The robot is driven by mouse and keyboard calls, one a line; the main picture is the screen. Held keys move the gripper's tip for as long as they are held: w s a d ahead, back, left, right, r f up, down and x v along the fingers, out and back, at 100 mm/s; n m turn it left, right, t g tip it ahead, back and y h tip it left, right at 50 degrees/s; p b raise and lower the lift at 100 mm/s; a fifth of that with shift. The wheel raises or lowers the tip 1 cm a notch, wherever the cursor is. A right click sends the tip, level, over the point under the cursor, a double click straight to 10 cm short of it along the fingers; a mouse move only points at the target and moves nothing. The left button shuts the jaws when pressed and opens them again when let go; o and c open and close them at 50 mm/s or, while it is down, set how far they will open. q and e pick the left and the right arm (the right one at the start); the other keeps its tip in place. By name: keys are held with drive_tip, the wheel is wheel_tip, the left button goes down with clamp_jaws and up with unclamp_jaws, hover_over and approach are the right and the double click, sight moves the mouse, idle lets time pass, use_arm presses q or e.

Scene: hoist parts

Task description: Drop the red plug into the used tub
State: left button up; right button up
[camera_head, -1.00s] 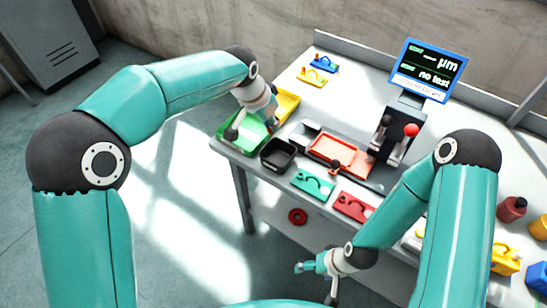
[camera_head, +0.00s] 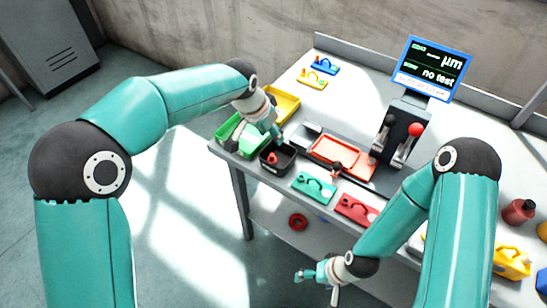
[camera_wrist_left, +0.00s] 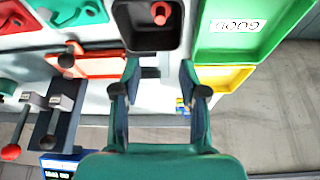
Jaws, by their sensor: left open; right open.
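The red plug (camera_head: 272,158) lies inside the black tub (camera_head: 291,165) near the table's front left edge. In the left wrist view the red plug (camera_wrist_left: 160,13) stands out against the dark inside of the black tub (camera_wrist_left: 150,42). My left gripper (camera_head: 266,132) is just behind and above the tub. My right gripper (camera_head: 316,275) is open and empty in front of the table, low down.
A green tray (camera_wrist_left: 226,55), marked GOOD, and a yellow tray (camera_head: 290,101) are beside the black tub. An orange tray (camera_head: 343,152), a green plate (camera_head: 314,187) and a red plate (camera_head: 357,209) lie to its right. A gauge screen (camera_head: 432,68) stands behind. A red ring (camera_head: 298,222) is below the tabletop.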

use_arm(q)
drive_tip(key=shift+r, duration=0.1)
drive_tip(key=v, duration=1.1)
drive_tip(key=shift+s+r, duration=0.15)
drive_tip(key=shift+r, duration=0.15)
drive_tip(key=shift+a, duration=0.15)
